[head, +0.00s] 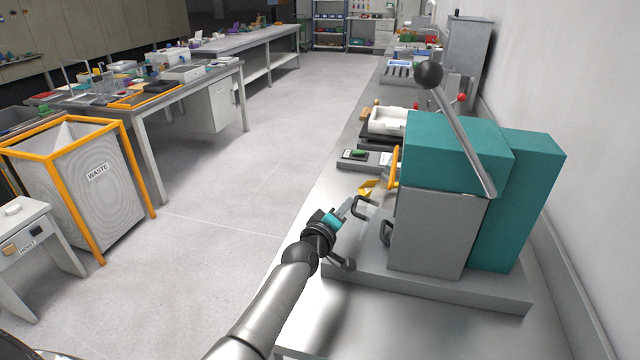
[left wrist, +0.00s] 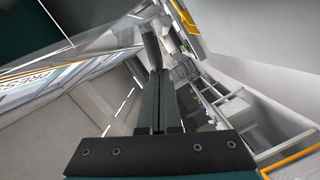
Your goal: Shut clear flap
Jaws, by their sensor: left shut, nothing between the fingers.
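The grey and teal press (head: 440,230) stands on the metal bench at the right, with a dark handle (head: 388,232) on its near side and another dark handle (head: 363,207) standing out to its left. The clear flap is hard to make out in the head view. In the left wrist view a see-through panel (left wrist: 70,60), which looks like the flap, slants across the upper left. My left gripper (head: 338,214) is shut and empty, just left of the outer handle. Its fingers (left wrist: 160,85) show closed together; whether they touch the flap I cannot tell.
A lever with a black knob (head: 429,74) rises over the press. A green-button box (head: 355,154) and a white tray (head: 390,120) sit behind it. The waste bin (head: 90,180) stands at the left. The floor between is clear.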

